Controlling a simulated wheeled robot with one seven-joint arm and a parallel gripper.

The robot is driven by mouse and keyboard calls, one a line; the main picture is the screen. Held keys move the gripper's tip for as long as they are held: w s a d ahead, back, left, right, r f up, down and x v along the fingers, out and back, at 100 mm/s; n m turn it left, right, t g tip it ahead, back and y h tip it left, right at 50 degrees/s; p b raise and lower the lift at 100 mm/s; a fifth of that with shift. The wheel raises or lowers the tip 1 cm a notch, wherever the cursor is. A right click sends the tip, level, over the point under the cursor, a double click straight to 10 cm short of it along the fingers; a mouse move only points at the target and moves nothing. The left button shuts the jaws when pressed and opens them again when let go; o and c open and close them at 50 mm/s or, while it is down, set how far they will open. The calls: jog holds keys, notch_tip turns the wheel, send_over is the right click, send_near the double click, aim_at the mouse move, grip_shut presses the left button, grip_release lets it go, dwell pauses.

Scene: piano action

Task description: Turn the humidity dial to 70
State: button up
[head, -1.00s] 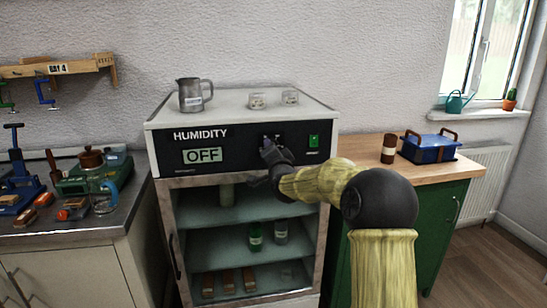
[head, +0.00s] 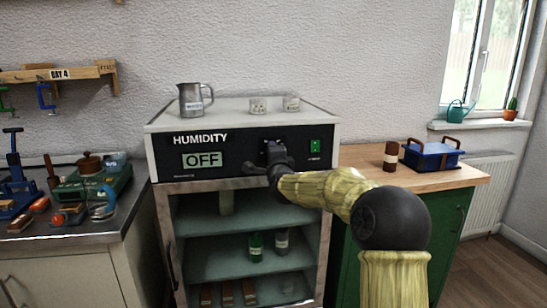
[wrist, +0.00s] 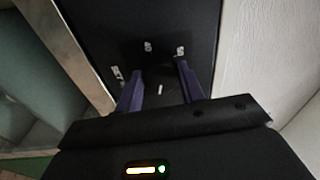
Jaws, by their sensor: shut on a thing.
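The humidity cabinet's black control panel (head: 235,167) carries the word HUMIDITY and a display (head: 202,160) that reads OFF. My gripper (head: 272,150) is at the panel, right of the display, and covers the dial in the head view. In the wrist view, my gripper (wrist: 160,88) has its two purple fingers on either side of the dark dial (wrist: 160,97), shut on it. A short white mark shows on the dial between the fingers. Small white scale marks on the panel surround it, too blurred to read.
A green switch (head: 315,146) sits on the panel right of my gripper. A metal jug (head: 194,99) and two small glass jars stand on the cabinet top (head: 228,113). Shelves with bottles lie behind the glass below. A wooden counter (head: 440,179) is on the right.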

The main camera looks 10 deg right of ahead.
jog(key=shift+f, duration=0.1)
jog(key=o, duration=1)
jog(key=shift+c, duration=0.2)
jog(key=shift+s, duration=0.15)
jog(key=s+a, duration=0.1)
jog(key=s, duration=1.6)
jog(key=shift+f+b, duration=0.35)
jog(key=shift+b, duration=0.05)
jog(key=shift+a, duration=0.1)
